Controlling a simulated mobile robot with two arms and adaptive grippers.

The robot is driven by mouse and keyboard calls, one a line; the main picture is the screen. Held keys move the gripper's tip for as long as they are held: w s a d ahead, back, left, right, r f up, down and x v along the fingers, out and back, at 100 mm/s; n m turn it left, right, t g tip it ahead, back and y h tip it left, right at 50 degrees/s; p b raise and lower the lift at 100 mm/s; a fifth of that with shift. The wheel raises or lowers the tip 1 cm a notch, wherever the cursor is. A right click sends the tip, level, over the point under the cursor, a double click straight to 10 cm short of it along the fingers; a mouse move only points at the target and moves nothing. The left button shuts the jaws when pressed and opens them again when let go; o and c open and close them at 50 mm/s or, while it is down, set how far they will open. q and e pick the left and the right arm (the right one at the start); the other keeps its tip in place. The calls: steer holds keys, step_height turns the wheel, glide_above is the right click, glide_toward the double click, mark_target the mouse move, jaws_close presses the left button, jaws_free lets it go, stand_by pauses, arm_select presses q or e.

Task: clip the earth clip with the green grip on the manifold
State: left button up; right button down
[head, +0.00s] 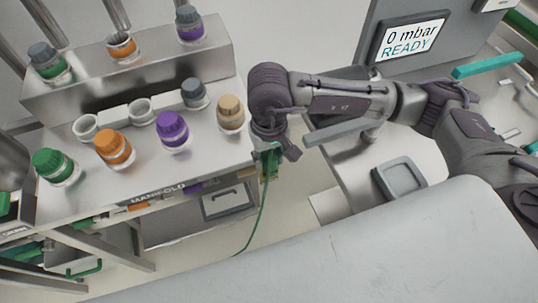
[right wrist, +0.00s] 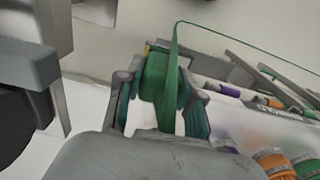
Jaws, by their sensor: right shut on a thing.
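My right gripper (head: 272,150) is shut on the earth clip with the green grip (head: 270,166), at the right end of the steel manifold (head: 110,197). The green cable hangs from the clip toward the floor. In the right wrist view, the green grip (right wrist: 155,75) sits between the two fingers of the gripper (right wrist: 160,105), and the green cable (right wrist: 230,43) loops up and off to the right. The clip appears apart from the manifold's labelled front edge; its jaws are not clear. My left gripper is not in view.
Capped bottles, including a tan-capped one (head: 230,114) near the gripper, stand on the stepped steel top. Orange and purple pieces sit along the front edge. A screen (head: 410,38) reads "0 mbar READY". A grey tray (head: 400,178) lies on the right bench. A pale surface fills the foreground.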

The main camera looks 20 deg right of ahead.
steer(key=shift+f, duration=0.1)
stand_by(0.3)
steer(key=c, duration=0.7)
jaws_free()
steer(key=shift+o, duration=0.2)
step_height(320, 180, up, 12)
